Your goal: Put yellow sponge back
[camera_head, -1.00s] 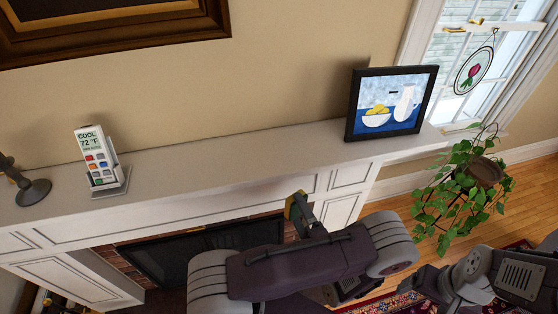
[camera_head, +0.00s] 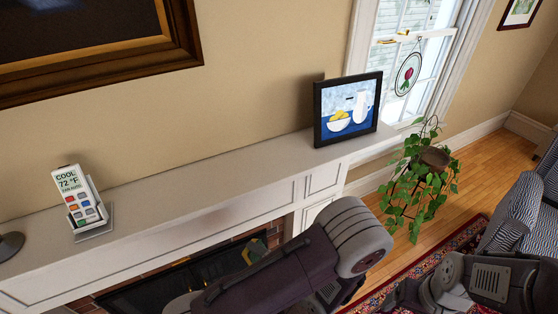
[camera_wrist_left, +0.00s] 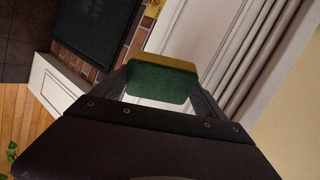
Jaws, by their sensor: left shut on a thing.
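The yellow sponge (camera_wrist_left: 162,80) has a yellow layer and a dark green layer. In the left wrist view it sits between the two fingers of my left gripper (camera_wrist_left: 160,88), which is shut on it. In the head view a small part of the sponge (camera_head: 254,251) shows past my left arm, in front of the fireplace and lower in the picture than the mantel shelf (camera_head: 215,178). My left arm hides most of the gripper there. Part of my right arm shows at the lower right, but its gripper is out of view.
On the mantel stand a remote in a holder (camera_head: 83,204), a dark round base (camera_head: 9,245) and a framed still-life picture (camera_head: 347,107). The shelf between remote and picture is clear. A potted plant (camera_head: 420,183) stands right of the fireplace, with a striped sofa (camera_head: 520,215) beyond.

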